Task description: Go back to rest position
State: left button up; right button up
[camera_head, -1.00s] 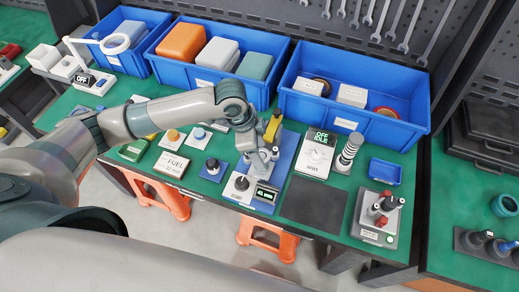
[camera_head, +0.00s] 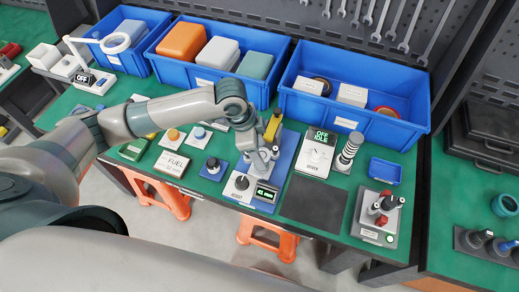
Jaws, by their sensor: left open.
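My left arm reaches in from the left across the workbench (camera_head: 344,215). My left gripper (camera_head: 262,160) is open, pointing down over the blue-based device with a yellow part (camera_head: 272,126) and a small lit display (camera_head: 264,194). The gripper partly covers this device, and I cannot tell if the fingers touch it. My right gripper is not in view.
Three blue bins (camera_head: 352,124) line the back of the bench. A device reading OFF IDLE (camera_head: 316,153), a ringed column (camera_head: 348,152), a blue tray (camera_head: 385,171) and a red-knobbed device (camera_head: 378,215) stand right of the gripper. A dark mat (camera_head: 314,204) is bare.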

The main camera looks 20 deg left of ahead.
pick_arm(q)
jog(key=shift+w+a+r+p, duration=0.1)
jog(key=shift+w+r+p, duration=0.05)
jog(key=shift+r+p, duration=0.4)
jog(key=shift+w+r+p, duration=0.15)
jog(key=shift+r+p, duration=0.3)
jog(key=shift+r, duration=0.05)
jog(key=shift+d+p+v, duration=0.15)
jog(key=shift+p+v, duration=0.55)
jog(key=shift+d+p+v, duration=0.2)
jog(key=shift+p+v, duration=0.5)
jog(key=shift+d+r, duration=0.1)
jog(key=shift+r, duration=0.15)
jog(key=shift+v, duration=0.85)
jog(key=shift+d, duration=0.15)
jog(key=shift+s+d, duration=0.1)
jog(key=shift+d, duration=0.05)
